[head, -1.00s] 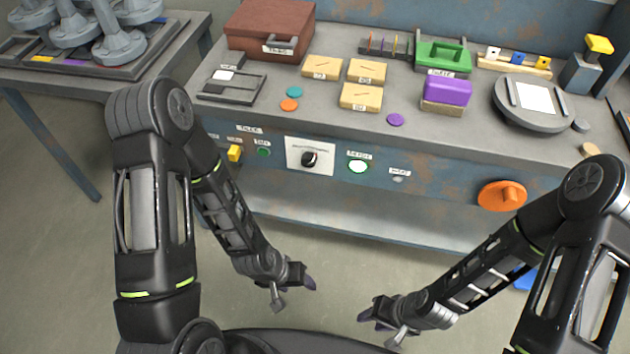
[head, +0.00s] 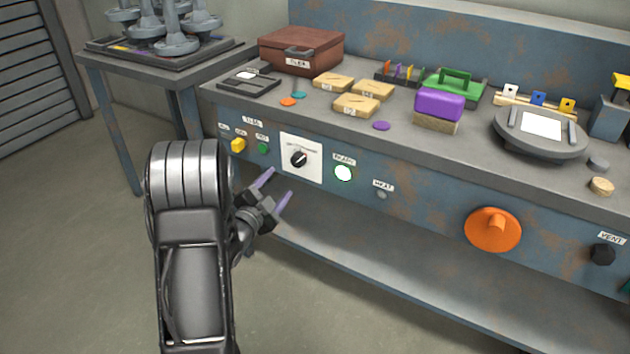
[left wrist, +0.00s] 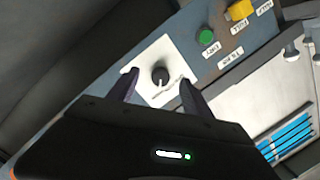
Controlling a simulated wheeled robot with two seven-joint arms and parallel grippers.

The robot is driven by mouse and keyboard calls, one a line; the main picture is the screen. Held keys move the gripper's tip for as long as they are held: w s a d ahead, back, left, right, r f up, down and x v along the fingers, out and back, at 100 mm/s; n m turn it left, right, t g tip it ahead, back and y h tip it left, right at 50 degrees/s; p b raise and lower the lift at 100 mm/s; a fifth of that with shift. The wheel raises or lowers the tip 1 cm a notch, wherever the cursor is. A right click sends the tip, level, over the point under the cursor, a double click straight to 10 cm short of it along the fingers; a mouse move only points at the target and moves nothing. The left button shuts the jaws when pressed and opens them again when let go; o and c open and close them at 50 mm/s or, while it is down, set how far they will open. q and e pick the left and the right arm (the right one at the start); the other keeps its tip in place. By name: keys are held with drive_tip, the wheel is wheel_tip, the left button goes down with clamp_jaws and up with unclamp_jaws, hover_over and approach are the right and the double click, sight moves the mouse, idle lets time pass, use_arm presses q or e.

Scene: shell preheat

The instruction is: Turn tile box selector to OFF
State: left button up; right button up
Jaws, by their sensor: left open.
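The selector is a black round knob (head: 299,158) with a light pointer mark on a white plate (head: 314,167), on the blue front panel of the bench. In the head view its pointer slants up and to the right. My left gripper (head: 276,188) is open and empty, below and left of the knob. In the left wrist view the knob (left wrist: 160,76) shows between and beyond the two fingertips (left wrist: 158,84), with no contact visible. The lettering on the plate is too small to read. My right gripper is out of view.
Left of the plate are a green button (head: 263,148) and a yellow switch (head: 238,145). Right of it are a lit READY button (head: 343,173), a small HEAT lamp (head: 381,195) and an orange knob (head: 493,229). The bench top (head: 330,126) overhangs above.

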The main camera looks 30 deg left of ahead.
sight(296, 163)
use_arm(q)
drive_tip(key=shift+w+d+r+m+t, duration=0.15)
drive_tip(key=shift+d+r+m+t, duration=0.3)
drive_tip(key=shift+r+m, duration=0.35)
drive_tip(key=shift+d, duration=0.1)
drive_tip(key=shift+w+a+b, duration=0.2)
drive_tip(key=shift+w, duration=1.1)
drive_tip(key=shift+w+a+b, duration=0.15)
drive_tip(key=shift+w, duration=1.15)
drive_tip(key=shift+w+a+b, duration=0.2)
drive_tip(key=shift+w, duration=1.1)
drive_tip(key=shift+c, duration=0.4)
clamp_jaws()
